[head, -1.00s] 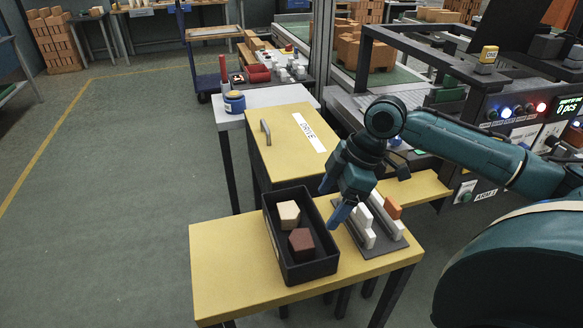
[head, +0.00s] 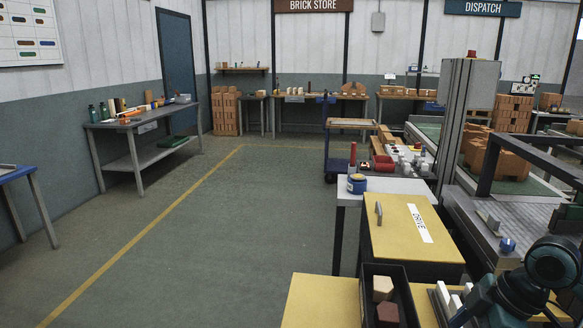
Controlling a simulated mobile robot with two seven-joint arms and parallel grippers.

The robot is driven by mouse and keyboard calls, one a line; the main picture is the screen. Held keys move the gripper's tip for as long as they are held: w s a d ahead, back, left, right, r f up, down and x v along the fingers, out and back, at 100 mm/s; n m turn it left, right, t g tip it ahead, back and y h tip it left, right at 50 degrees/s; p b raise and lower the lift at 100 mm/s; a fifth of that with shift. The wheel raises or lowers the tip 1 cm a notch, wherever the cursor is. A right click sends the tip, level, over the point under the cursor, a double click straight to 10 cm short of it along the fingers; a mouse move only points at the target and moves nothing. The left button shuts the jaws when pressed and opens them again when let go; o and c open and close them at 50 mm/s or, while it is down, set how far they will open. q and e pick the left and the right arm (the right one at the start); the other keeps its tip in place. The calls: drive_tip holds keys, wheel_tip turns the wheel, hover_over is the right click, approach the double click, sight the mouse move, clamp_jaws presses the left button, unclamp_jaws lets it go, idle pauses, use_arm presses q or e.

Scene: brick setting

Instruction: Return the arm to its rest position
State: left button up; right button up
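My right arm (head: 552,264) is teal and comes in from the lower right corner. Its gripper (head: 470,310) is at the bottom edge, beside the pale bars to the right of the black box. One blue finger shows, and the rest is cut off or hidden, so I cannot tell whether it is open or shut. I see nothing held in it. My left gripper is not in view.
The black box (head: 369,296) holds a cream block (head: 383,288) and a dark red block (head: 388,314) on the yellow table (head: 318,300). Pale bars (head: 443,293) stand beside it. A yellow cabinet marked DRIVE (head: 393,235) is behind. Open floor lies left.

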drive_tip(key=a+f+m+t+y+p, duration=0.2)
drive_tip(key=a+f+m+t, duration=0.1)
drive_tip(key=a+f, duration=0.75)
use_arm(q)
drive_tip(key=p, duration=0.1)
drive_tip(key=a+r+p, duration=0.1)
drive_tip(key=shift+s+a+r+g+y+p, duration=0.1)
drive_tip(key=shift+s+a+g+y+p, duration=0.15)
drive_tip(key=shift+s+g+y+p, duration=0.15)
use_arm(e)
drive_tip(key=s+a+f+m+t+h, duration=0.2)
drive_tip(key=s+a+f+m+t, duration=0.3)
drive_tip(key=s, duration=0.5)
drive_tip(key=shift+s+a+f+m+t+h, duration=0.2)
drive_tip(key=shift+a+f+m+t+h, duration=0.2)
drive_tip(key=shift+a+f+m, duration=0.4)
drive_tip(key=shift+r, duration=0.1)
drive_tip(key=shift+c, duration=0.4)
